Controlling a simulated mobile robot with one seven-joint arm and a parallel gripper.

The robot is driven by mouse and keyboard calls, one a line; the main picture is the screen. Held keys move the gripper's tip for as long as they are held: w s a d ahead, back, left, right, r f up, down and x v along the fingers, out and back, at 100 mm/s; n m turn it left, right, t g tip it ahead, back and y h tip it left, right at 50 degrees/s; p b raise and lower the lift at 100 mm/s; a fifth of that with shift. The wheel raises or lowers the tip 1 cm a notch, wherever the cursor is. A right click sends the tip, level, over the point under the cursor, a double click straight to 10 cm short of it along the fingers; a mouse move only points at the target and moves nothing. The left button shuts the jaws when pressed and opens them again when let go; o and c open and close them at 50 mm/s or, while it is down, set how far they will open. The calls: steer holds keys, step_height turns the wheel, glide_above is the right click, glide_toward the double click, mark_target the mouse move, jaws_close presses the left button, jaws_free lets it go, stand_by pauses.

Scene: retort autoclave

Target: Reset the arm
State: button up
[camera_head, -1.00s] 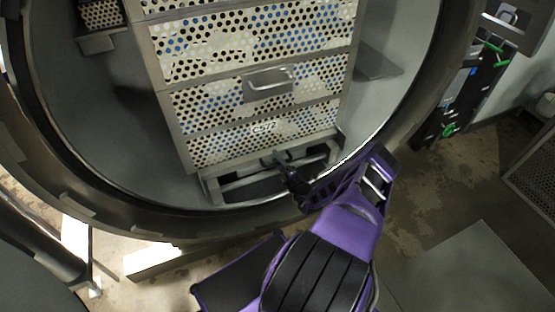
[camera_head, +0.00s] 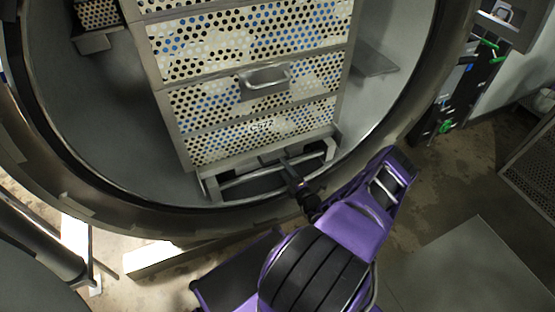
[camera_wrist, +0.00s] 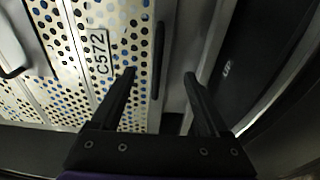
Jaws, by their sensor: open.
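My purple arm reaches up from the bottom of the head view toward the round mouth of the autoclave (camera_head: 75,180). A stack of perforated baskets (camera_head: 250,95) stands inside the autoclave. The wrist view shows a perforated basket wall (camera_wrist: 120,30) with a C572 label (camera_wrist: 100,58) left of the fingers.
A basket handle (camera_head: 264,80) sticks out at the front of the stack. The autoclave rim curves close around the arm. A dark panel with green parts (camera_head: 455,95) stands at the right. Open floor (camera_head: 400,215) lies at the lower right.

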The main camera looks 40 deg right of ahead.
steer(key=s+a, duration=0.1)
steer(key=s, duration=0.9)
steer(key=shift+s+a, duration=0.15)
steer(key=shift+a, duration=0.05)
